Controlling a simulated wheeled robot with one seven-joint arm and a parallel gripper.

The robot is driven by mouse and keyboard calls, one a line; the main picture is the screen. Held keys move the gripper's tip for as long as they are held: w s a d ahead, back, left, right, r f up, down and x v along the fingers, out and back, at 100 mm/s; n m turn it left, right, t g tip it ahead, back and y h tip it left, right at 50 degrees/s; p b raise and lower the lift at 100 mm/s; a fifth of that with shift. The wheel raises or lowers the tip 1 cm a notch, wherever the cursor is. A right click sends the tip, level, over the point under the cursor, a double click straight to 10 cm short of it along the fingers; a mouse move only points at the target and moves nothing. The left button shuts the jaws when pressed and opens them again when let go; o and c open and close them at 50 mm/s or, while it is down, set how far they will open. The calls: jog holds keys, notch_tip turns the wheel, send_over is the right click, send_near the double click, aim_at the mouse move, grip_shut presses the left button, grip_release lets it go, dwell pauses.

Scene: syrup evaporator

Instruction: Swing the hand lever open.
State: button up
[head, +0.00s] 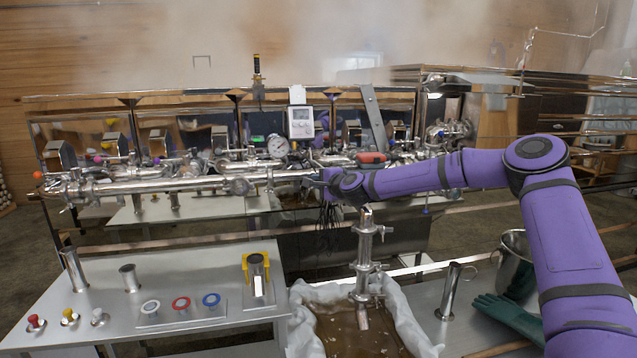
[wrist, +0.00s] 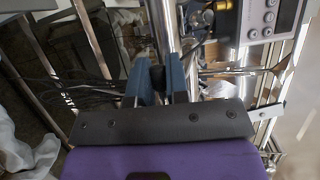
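The hand lever shows only in part. In the wrist view I see a dark grip (wrist: 158,76), which I take to be its end, between the two blue fingers of my gripper (wrist: 160,82). The fingers stand a small gap apart, and the dark grip fills that gap. In the head view my gripper (head: 314,180) is at the right part of the long steel pipe (head: 190,184), in front of the evaporator. My arm comes in from the right. The lever's pivot and its angle are hidden by my gripper or too small to tell.
A grey control unit (head: 301,122) and a round gauge (head: 277,146) stand just behind. A red-handled part (head: 372,158) is close to my wrist. Below are a steel drain column (head: 364,250) over a lined tub (head: 400,310) of brown liquid, and a counter (head: 110,290) with buttons.

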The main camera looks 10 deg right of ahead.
jog(key=shift+s, duration=0.1)
grip_shut()
jog(key=shift+s+d+n+g+y, duration=0.15)
jog(key=shift+s+n+g+y, duration=0.85)
jog(key=shift+s+n+y, duration=0.65)
jog(key=shift+w, duration=0.3)
jog(key=o, duration=0.7)
grip_release()
jog(key=shift+d, duration=0.15)
jog(key=v, duration=1)
jog(key=shift+s+d, duration=0.25)
